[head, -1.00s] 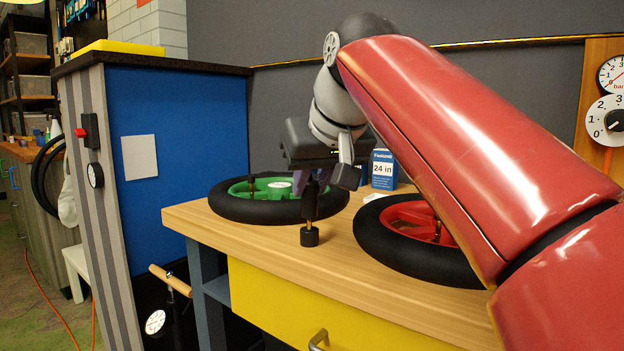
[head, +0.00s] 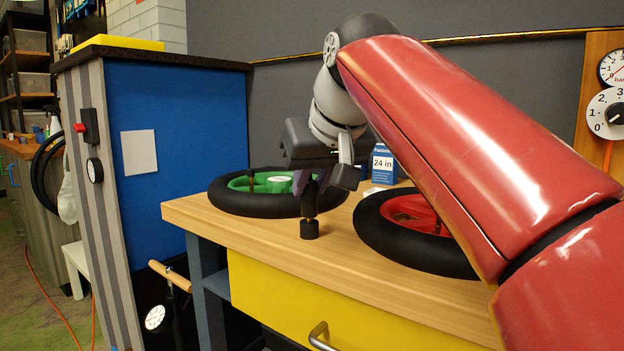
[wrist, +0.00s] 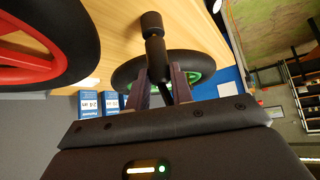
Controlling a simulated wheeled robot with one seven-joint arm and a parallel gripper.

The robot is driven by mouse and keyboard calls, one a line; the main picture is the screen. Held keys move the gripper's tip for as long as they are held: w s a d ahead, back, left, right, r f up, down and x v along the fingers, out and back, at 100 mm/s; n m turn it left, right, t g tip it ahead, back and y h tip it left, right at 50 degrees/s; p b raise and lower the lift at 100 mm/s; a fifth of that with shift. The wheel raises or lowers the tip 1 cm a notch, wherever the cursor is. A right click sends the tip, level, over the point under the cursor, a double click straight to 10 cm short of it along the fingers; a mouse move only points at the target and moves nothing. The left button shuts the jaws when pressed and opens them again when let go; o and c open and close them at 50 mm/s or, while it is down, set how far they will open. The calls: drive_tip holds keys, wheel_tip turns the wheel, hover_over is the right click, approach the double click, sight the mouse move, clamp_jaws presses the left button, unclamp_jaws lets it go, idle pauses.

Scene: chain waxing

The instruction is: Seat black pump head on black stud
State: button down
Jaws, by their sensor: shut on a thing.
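The black pump head (head: 310,201) is upright in my gripper (head: 312,184), which is shut on its upper part and points down over the workbench. The black stud (head: 309,230) stands on the bench top near the front edge, directly below the pump head and in line with it. Only a thin dark neck shows between the two; I cannot tell how far the head is down on it. In the wrist view my purple fingers (wrist: 163,82) hold the pump head (wrist: 156,55), with the stud (wrist: 152,22) beyond its end.
A wheel with a green rim (head: 240,206) lies behind the pump head. A wheel with a red rim (head: 383,237) lies to the right, under my arm. A blue box (head: 383,165) stands between them. The bench front edge and yellow drawer (head: 290,300) are close.

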drive_tip(key=shift+f+b, duration=0.35)
drive_tip(key=shift+f, duration=0.1)
idle(0.4)
drive_tip(key=c, duration=1.1)
unclamp_jaws()
drive_tip(key=shift+c, duration=0.2)
drive_tip(key=p+v, duration=0.2)
drive_tip(key=v, duration=0.5)
drive_tip(key=shift+s+r, duration=0.25)
drive_tip(key=shift+r, duration=0.05)
